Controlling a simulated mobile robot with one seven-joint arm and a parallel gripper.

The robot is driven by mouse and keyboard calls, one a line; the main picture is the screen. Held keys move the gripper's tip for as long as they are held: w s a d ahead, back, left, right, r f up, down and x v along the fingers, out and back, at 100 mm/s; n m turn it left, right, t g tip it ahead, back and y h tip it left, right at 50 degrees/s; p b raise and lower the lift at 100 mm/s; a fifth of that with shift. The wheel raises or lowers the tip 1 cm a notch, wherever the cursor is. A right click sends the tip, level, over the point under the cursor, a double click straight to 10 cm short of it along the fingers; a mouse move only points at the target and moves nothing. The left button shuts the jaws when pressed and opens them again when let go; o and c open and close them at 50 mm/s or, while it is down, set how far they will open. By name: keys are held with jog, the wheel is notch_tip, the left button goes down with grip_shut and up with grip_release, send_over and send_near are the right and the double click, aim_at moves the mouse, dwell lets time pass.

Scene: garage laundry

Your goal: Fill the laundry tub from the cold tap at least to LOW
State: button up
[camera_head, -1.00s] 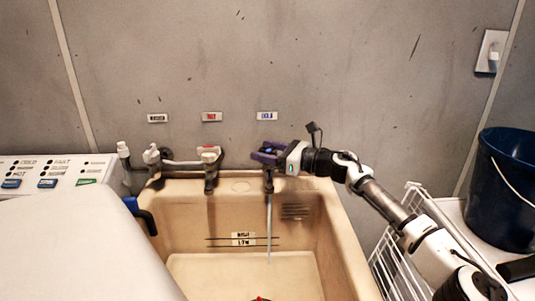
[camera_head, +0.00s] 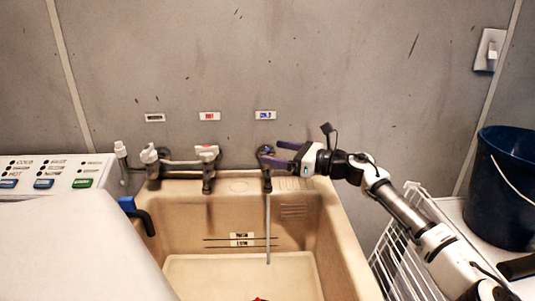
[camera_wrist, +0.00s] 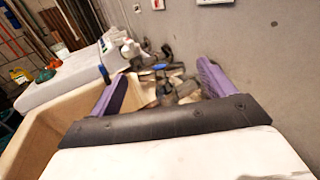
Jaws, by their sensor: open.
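The cold tap (camera_head: 266,160), under a blue-lettered label (camera_head: 265,115), has a thin stream of water (camera_head: 268,228) running from its spout into the beige laundry tub (camera_head: 340,235). Two dark level lines with small labels (camera_head: 241,239) mark the tub's back wall. The pale bottom area lies below these lines; I cannot tell water surface from tub floor there. My gripper (camera_head: 279,153) is open, its purple fingers just right of the cold tap and pointing at it. In the wrist view the tap's blue-topped part (camera_wrist: 159,66) shows between the open fingers (camera_wrist: 165,74).
The hot tap (camera_head: 207,165) and another tap (camera_head: 151,166) stand left along the tub's back. A white machine with a button panel (camera_head: 50,172) is at left, with a blue-and-black hose end (camera_head: 137,214) over the tub. A white wire rack (camera_head: 395,255) and dark blue bucket (camera_head: 498,195) are at right.

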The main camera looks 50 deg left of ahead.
jog(key=b+v, duration=0.2)
jog(key=v, duration=0.7)
jog(key=shift+d, duration=0.35)
jog(key=shift+w, duration=0.15)
